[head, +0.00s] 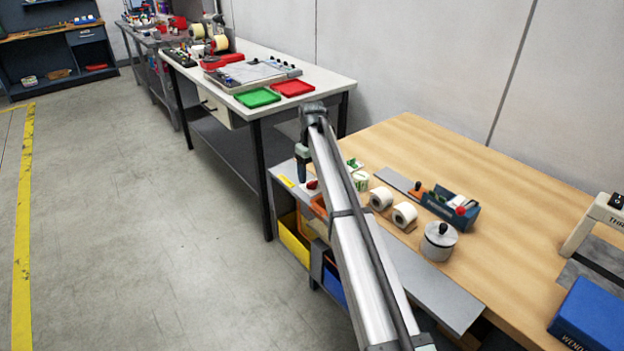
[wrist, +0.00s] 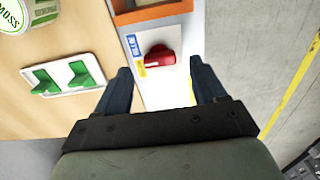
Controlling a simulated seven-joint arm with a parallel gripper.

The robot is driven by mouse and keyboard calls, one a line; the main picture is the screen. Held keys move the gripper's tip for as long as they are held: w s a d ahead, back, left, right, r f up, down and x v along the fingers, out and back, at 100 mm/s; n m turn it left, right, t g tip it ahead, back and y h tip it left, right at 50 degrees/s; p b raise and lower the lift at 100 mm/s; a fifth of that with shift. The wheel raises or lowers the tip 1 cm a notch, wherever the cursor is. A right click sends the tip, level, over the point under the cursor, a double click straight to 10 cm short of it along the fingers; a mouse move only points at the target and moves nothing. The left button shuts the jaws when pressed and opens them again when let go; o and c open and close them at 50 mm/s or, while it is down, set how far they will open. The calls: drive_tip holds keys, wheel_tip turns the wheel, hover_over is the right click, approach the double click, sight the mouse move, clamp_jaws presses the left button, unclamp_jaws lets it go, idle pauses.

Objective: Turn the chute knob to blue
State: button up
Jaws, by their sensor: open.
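The red chute knob (wrist: 160,56) sits on a white-grey panel (wrist: 160,98) in the wrist view. Its bar lies roughly sideways, with the left end by a small yellow label (wrist: 140,69). A blue label (wrist: 132,46) is just above the yellow one. My gripper (wrist: 160,66) is open, one finger on each side of the knob in the picture; I see no contact. In the head view my gripper (head: 302,172) points down over the near bench's left end, and the red knob (head: 312,184) shows just beside and below it.
Green rocker switches (wrist: 65,77) on a white plate lie left of the knob. An orange bin (wrist: 150,12) is above it in the wrist view. Label rolls (head: 404,215), a lidded tin (head: 439,243) and a blue box (head: 590,315) stand on the bench. Floor is clear at left.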

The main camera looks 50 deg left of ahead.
sight(312, 184)
drive_tip(key=shift+f, duration=1.5)
drive_tip(key=shift+c, duration=0.2)
drive_tip(key=c, duration=1)
drive_tip(key=shift+m, duration=0.4)
drive_tip(key=m, duration=0.6)
drive_tip(key=o, duration=1)
drive_tip(key=shift+o, duration=0.2)
